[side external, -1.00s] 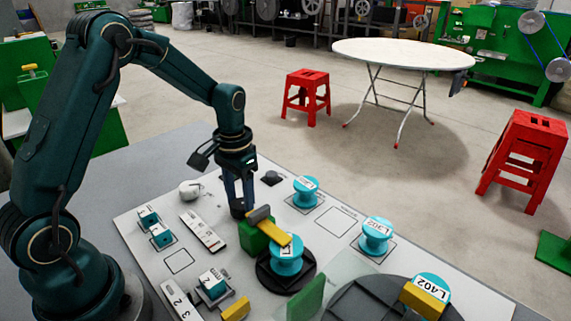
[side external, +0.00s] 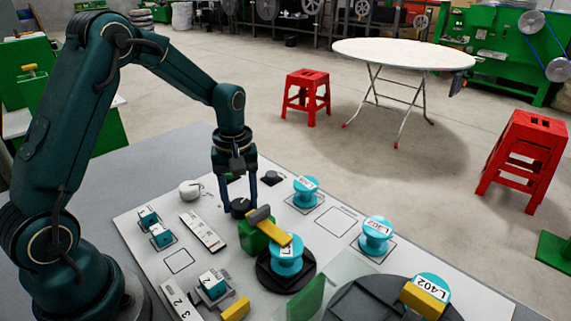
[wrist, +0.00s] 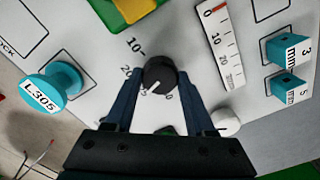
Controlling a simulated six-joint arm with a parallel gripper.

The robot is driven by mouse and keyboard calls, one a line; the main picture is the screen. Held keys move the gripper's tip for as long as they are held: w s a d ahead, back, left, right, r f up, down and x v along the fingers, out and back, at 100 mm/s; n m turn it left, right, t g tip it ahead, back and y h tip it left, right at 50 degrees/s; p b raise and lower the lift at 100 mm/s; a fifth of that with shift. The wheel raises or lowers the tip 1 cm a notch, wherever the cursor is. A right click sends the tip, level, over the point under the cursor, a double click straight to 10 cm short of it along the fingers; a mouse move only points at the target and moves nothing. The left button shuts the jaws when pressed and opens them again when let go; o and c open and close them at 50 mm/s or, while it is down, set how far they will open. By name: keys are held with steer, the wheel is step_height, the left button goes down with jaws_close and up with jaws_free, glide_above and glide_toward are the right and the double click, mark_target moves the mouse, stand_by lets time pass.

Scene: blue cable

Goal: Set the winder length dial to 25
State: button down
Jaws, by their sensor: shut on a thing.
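The length dial is a black round knob (wrist: 160,75) with a white pointer mark, in the middle of the wrist view. Its mark points toward the lower left in that view, near a figure partly hidden by a finger. A printed 10 and 20 show on the panel left of the knob. My gripper (wrist: 162,98) has one finger on each side of the knob and is shut on it. In the side view the knob (side external: 240,207) sits low between the fingers of my gripper (side external: 239,206), behind the green and yellow winder part (side external: 256,236).
A cyan spool (wrist: 50,92) marked L305 stands left of the knob in the wrist view. A white ruler strip (wrist: 223,45), cyan blocks (wrist: 288,50) and a white round object (wrist: 226,122) lie to the right. Another cyan spool (side external: 286,262) sits on the black disc (side external: 270,279).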

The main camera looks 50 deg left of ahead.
mark_target(241, 204)
steer(key=shift+n, duration=0.6)
steer(key=shift+r, duration=0.1)
steer(key=shift+c, duration=1.2)
jaws_free()
steer(key=shift+r, duration=2.55)
